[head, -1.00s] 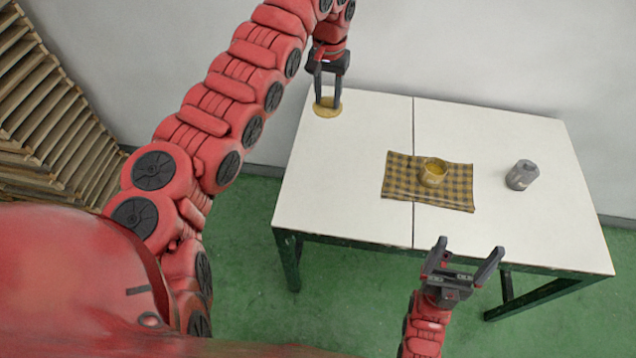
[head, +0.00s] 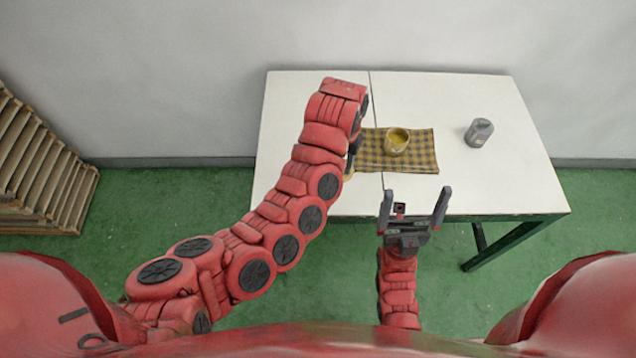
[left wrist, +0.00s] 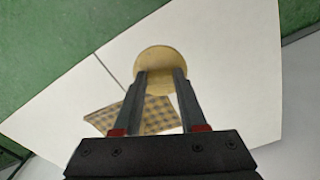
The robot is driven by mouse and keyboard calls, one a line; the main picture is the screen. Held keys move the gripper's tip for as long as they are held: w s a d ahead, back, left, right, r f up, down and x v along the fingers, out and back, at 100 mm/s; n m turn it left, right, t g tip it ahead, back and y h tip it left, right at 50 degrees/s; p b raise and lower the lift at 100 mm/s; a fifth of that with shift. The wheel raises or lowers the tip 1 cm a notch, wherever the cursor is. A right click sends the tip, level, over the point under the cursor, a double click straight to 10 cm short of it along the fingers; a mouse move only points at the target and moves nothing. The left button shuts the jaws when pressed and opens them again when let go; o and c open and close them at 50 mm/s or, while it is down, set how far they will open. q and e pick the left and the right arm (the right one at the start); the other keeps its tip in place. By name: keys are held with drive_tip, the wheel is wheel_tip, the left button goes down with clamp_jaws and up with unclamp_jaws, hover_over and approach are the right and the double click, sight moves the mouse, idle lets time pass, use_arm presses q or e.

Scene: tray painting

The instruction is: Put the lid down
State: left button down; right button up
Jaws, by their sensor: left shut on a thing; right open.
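The round tan lid (left wrist: 160,57) is between the fingertips of my left gripper (left wrist: 161,73) in the left wrist view. In the head view my left arm hides most of that gripper, and only a sliver of the lid (head: 349,176) shows at the left edge of the checked mat. Whether the lid touches the table cannot be told. My right gripper (head: 416,194) is open and empty, at the table's front edge.
A tan pot (head: 396,142) with yellow inside stands on the checked mat (head: 425,161). A grey can (head: 479,133) stands right of it on the white table (head: 515,175). The table's right part and back left are bare. Stacked wooden slats (head: 45,170) stand at the left.

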use_arm(q)
drive_tip(key=s+a+f+p, duration=0.1)
drive_tip(key=s+a+f, duration=0.1)
drive_tip(key=s+f, duration=0.3)
drive_tip(key=s+a+f, duration=0.2)
drive_tip(key=s+a, duration=0.1)
drive_tip(key=s, duration=0.5)
drive_tip(key=w, duration=0.4)
drive_tip(key=w+f+p, duration=0.1)
drive_tip(key=w, duration=0.4)
drive_tip(key=w+p, duration=0.1)
drive_tip(key=w, duration=0.4)
drive_tip(key=shift+w+a+f, duration=0.2)
drive_tip(key=shift+w+a, duration=0.05)
drive_tip(key=shift+a, duration=0.05)
drive_tip(key=shift+w+a, duration=0.1)
drive_tip(key=shift+w, duration=0.5)
drive_tip(key=shift+w+f, duration=0.1)
drive_tip(key=shift+f, duration=0.1)
drive_tip(key=shift+f+p, duration=0.35)
drive_tip(key=shift+f, duration=1.35)
drive_tip(key=shift+f, duration=0.1)
